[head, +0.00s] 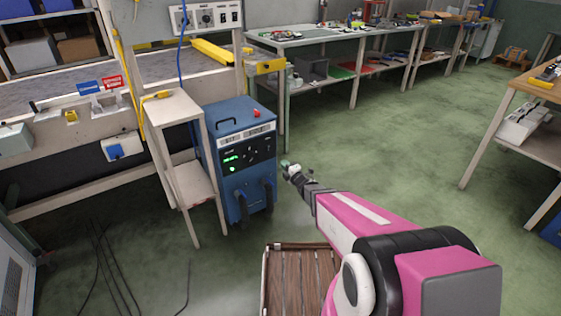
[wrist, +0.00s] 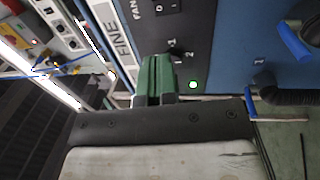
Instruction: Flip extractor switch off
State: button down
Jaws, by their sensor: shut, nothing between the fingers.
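The extractor appears to be the blue machine (head: 238,130) with a black front panel (head: 258,150), a green display and a green lamp in the head view. In the wrist view its black panel (wrist: 205,50) shows a lit green lamp (wrist: 193,84) and a small black switch (wrist: 166,7) beside the word "FAN". I cannot tell which control is the extractor switch, or its position. My gripper (head: 285,164) is just right of the machine in the head view. In the wrist view its green fingers (wrist: 158,60) are together and empty, over the panel, hiding part of it; contact is unclear.
Black hoses (head: 268,194) come from the machine's lower front. A narrow stand (head: 178,107) is to its left, with a workbench (head: 75,118) behind. A wooden pallet-like platform (head: 290,280) lies below my arm. The green floor (head: 400,150) to the right is clear.

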jog(key=x, duration=1.1)
jog(key=shift+w+a, duration=0.1)
jog(key=shift+w, duration=0.1)
jog(key=shift+w+a+r, duration=0.2)
jog(key=shift+w+a, duration=0.1)
jog(key=shift+w, duration=0.1)
jog(key=shift+w+a, duration=0.15)
jog(key=shift+w, duration=0.05)
jog(key=shift+s+d+r, duration=0.15)
jog(key=shift+s+d, duration=0.1)
jog(key=shift+s, duration=0.15)
send_near(268, 146)
jog(key=s+d+r, duration=0.2)
jog(key=s+d, duration=0.1)
jog(key=s, duration=0.2)
jog(key=shift+d+r, duration=0.15)
jog(key=shift+d, duration=0.15)
